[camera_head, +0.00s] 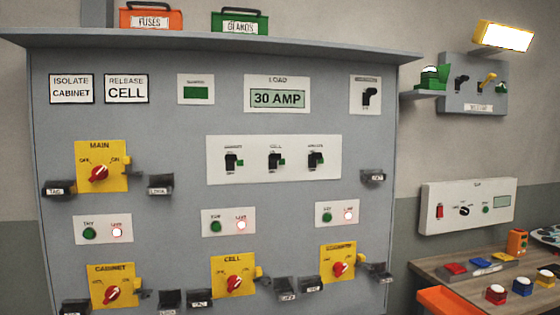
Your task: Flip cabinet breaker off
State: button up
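A white breaker panel (218,172) sits mid-height on the large grey cabinet board (180,125). The left switch (231,161) has a label too blurred to read with certainty. The middle switch (274,160) seems labelled CELL; the right switch (315,159) has a blurred label. Which toggle positions mean on or off is too small to tell. A yellow rotary switch (103,287) with a red knob, labelled CABINET, is at the lower left. My gripper is not in view.
A yellow MAIN rotary switch (88,157) is at upper left. A load display (278,98) reads 30 AMP. Yellow CELL (224,283) and right-hand (336,248) rotary switches sit low, with dark brackets (160,184) jutting nearby. A bench (440,265) stands at right.

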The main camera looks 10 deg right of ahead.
aim_at(230, 159)
jog(key=u, duration=0.15)
jog(key=i, duration=0.6)
jog(key=u, duration=0.8)
jog(key=i, duration=0.6)
jog(key=u, duration=0.3)
